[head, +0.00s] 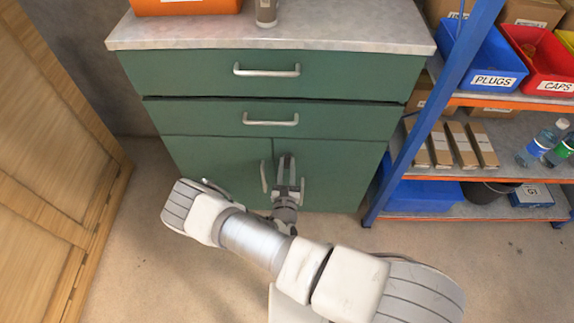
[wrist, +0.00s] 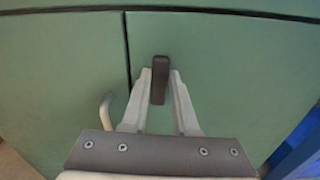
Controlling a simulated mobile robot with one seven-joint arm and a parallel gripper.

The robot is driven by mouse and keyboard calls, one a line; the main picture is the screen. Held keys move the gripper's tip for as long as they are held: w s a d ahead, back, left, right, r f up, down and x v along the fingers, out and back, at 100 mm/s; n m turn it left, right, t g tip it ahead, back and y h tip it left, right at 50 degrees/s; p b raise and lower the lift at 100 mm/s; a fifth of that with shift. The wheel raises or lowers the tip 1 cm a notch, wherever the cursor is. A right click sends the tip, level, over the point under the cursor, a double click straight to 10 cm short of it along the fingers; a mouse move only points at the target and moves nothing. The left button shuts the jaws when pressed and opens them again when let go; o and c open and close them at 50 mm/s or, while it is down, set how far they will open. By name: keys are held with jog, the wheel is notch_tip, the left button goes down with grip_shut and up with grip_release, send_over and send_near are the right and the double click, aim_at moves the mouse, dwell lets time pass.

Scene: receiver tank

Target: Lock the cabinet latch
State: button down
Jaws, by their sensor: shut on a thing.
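The green cabinet (head: 210,168) stands ahead with two lower doors, both looking closed. The latch (wrist: 160,82) is a small dark bar on the right door, just right of the gap between the doors. It stands upright in the wrist view. My gripper (head: 287,165) is at the upper part of the doors. In the wrist view my gripper (wrist: 161,76) has one finger on each side of the latch, shut on it. In the head view the fingers mostly hide the latch.
The left door handle (head: 264,176) and right door handle (head: 302,190) are close beside my gripper. Two drawers with handles are above. A blue-framed shelf (head: 432,100) with bins stands at right, a wooden panel (head: 50,150) at left. Floor shows between them.

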jog(key=shift+n, duration=0.5)
jog(key=c, duration=0.7)
grip_release()
jog(key=shift+a, duration=0.1)
